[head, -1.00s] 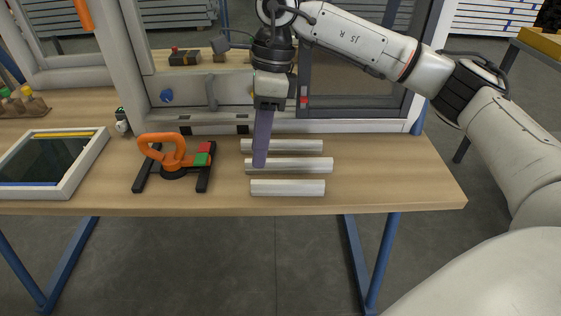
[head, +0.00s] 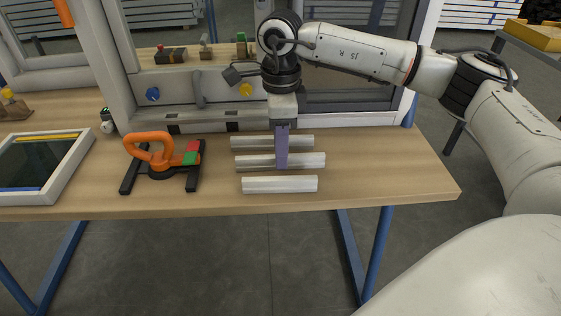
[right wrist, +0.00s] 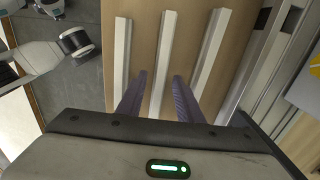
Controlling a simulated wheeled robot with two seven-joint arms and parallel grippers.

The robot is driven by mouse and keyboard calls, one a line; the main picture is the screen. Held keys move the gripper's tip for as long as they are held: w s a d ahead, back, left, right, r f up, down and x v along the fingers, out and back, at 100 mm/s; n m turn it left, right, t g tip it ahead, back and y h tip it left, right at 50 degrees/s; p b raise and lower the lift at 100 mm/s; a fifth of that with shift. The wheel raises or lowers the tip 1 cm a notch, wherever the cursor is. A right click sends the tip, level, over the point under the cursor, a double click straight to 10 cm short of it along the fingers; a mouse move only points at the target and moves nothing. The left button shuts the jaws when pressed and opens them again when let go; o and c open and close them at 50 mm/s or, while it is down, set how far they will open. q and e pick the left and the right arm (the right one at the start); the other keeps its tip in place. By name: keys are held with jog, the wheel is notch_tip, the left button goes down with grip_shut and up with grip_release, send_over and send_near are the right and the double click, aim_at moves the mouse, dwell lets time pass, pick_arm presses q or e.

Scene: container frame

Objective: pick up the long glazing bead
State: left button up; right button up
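Three pale glazing beads lie side by side on the wooden bench. The middle one (head: 255,162) looks longest; the back one (head: 250,143) is a little shorter and the front one (head: 279,184) shortest. My right gripper (head: 282,166) points down over the middle bead, near its centre. In the right wrist view its two purple fingers (right wrist: 159,80) are apart, one on each side of the middle bead (right wrist: 165,50), with nothing held. Whether the fingertips touch the bench I cannot tell.
An orange-handled tool on a black stand (head: 160,165) is left of the beads. A framed glass pane (head: 78,160) lies farther left. A grey window frame (head: 350,120) stands behind the beads. The bench (head: 390,175) is clear to the right.

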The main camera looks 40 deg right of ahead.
jog(key=shift+f, duration=0.25)
grip_shut()
